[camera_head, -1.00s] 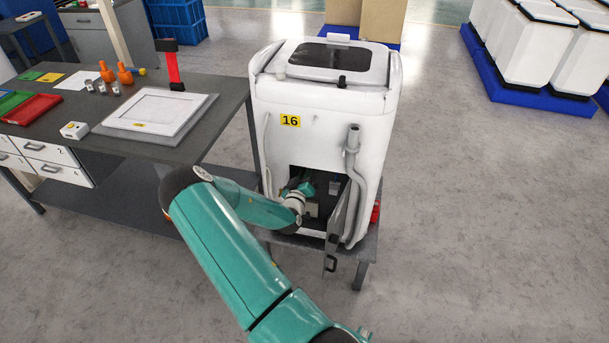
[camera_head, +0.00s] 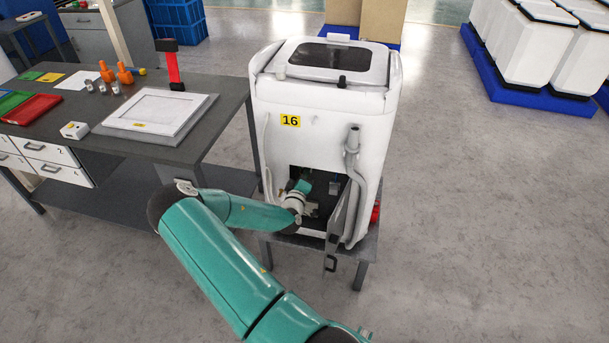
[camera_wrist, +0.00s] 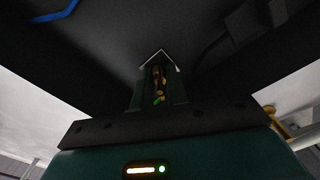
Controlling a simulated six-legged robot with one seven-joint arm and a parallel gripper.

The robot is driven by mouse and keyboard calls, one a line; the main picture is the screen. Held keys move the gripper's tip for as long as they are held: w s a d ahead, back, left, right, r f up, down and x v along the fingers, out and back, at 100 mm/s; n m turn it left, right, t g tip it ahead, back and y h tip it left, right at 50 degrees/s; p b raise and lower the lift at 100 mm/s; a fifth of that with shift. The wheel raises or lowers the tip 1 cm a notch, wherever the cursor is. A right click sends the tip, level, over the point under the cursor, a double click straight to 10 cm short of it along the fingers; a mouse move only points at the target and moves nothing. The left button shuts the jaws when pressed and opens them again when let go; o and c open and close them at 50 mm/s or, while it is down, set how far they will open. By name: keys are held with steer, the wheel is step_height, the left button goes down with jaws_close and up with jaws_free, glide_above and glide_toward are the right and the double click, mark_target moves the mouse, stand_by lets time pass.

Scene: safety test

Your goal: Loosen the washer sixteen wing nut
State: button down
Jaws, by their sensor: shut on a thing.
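Washer sixteen (camera_head: 275,150) is a white machine with a yellow "16" label on its front, standing on a low grey stand. A square opening low in its front is dark inside, with the panel (camera_head: 340,212) swung out at its right side. My arm reaches into this opening, and my fingertips are hidden in the head view. In the wrist view my gripper (camera_wrist: 158,80) is shut on a small brass-coloured piece, seemingly the wing nut (camera_wrist: 159,84). The fingers hide most of it, and its wings cannot be made out.
A grey hose (camera_head: 351,180) hangs beside the opening.

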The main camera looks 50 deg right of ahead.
steer(key=c, duration=1.6)
jaws_free()
steer(key=shift+a, duration=0.15)
steer(key=v, duration=1.3)
steer(key=shift+s+a, duration=0.2)
